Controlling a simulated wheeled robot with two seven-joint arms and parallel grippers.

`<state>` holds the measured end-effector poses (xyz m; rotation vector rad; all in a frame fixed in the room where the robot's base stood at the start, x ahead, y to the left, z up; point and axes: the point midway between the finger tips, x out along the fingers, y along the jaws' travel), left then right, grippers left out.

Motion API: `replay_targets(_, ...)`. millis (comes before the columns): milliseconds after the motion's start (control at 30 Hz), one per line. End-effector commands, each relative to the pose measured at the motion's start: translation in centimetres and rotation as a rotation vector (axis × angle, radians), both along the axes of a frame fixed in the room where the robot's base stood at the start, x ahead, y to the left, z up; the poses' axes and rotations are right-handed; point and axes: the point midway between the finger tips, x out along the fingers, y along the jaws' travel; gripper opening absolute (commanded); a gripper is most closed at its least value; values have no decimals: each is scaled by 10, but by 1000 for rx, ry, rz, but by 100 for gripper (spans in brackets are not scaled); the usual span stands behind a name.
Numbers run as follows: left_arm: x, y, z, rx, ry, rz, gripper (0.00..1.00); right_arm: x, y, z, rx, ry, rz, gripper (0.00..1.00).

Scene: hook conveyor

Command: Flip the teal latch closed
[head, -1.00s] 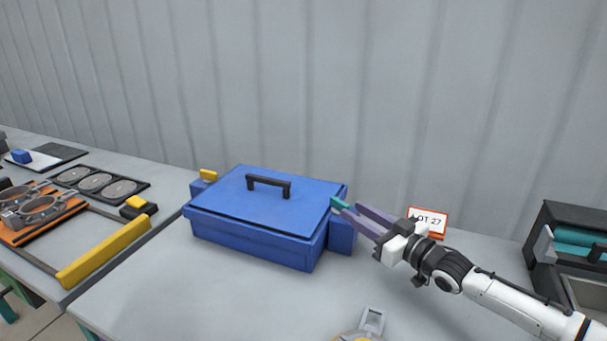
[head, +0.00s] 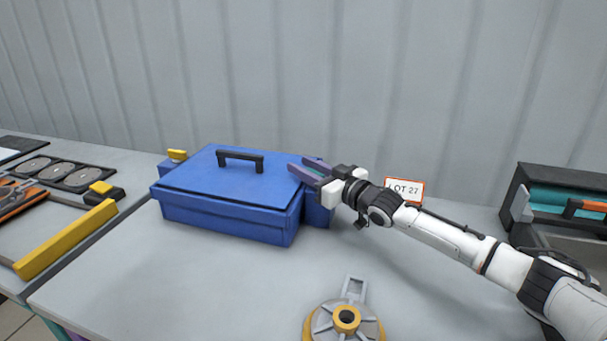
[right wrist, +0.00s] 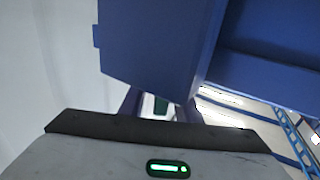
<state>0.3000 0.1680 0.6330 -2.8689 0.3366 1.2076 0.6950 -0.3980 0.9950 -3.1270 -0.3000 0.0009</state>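A blue box (head: 215,212) with a closed lid and a black handle (head: 240,157) sits on the grey table. My right gripper (head: 303,168) is at the box's upper right edge, its two purple fingers pointing left and apart. The teal latch is mostly hidden by the fingers in the head view. In the right wrist view, a small dark teal piece (right wrist: 161,104) shows between the fingers, below the blue box (right wrist: 155,45). I cannot tell whether the fingers touch it or how far the latch is turned. My left gripper is not in view.
A yellow latch (head: 177,155) is on the box's left side. A LOT 27 sign (head: 404,190) stands behind my right arm. A round grey and yellow part (head: 345,322) lies at the front. A dark bin (head: 517,190) stands at right.

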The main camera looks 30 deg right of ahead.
Motion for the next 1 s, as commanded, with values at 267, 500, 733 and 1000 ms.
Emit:
replay_targets(267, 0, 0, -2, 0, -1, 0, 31, 5, 1, 1, 0, 0, 0, 30)
replay_targets(500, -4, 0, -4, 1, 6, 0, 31, 5, 1, 1, 0, 0, 0, 11)
replay_targets(733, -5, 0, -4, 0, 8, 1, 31, 5, 1, 1, 0, 0, 0, 0)
replay_targets(1000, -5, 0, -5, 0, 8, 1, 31, 5, 1, 2, -5, -3, 26, 0)
